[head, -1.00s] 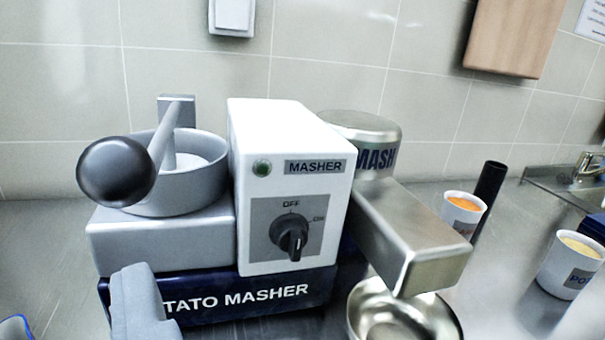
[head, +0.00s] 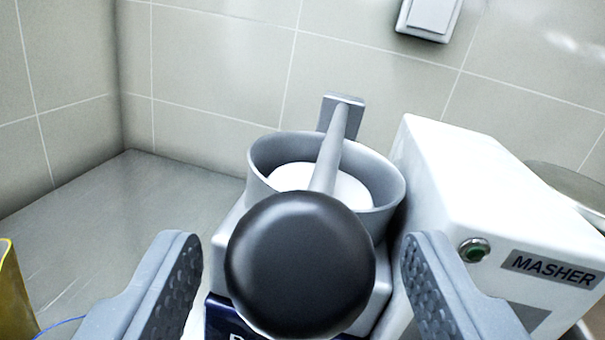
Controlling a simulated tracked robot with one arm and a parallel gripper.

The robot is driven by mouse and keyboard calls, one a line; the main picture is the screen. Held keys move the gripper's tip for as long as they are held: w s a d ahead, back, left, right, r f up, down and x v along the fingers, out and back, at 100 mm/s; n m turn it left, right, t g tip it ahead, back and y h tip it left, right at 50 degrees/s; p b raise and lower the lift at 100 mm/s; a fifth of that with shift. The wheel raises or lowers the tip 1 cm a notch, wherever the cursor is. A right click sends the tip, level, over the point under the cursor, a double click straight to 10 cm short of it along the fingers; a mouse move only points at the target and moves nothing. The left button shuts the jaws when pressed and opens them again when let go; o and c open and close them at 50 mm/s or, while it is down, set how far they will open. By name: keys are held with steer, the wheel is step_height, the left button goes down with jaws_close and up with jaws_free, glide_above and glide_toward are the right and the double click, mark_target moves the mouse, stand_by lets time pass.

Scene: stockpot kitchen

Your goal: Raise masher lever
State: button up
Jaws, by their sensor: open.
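The masher lever is a grey bar (head: 334,150) with a large black ball knob (head: 300,265) at its near end. The bar runs from a grey bracket at the back across the round grey bowl (head: 388,185) of the masher, above a white disc inside it. My gripper (head: 302,270) is open, with one padded finger on each side of the knob. Gaps show between the knob and both fingers, so I see no contact. The knob hides part of the bowl front and the blue base.
The white masher housing (head: 480,190), with a green light and a MASHER label, stands close on the right. A tiled wall (head: 210,70) is behind, with a white switch (head: 428,15) on it. A yellow object (head: 12,295) is at the left edge. The counter at left (head: 110,215) is mostly clear.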

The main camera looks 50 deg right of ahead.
steer(key=shift+x, duration=1.1)
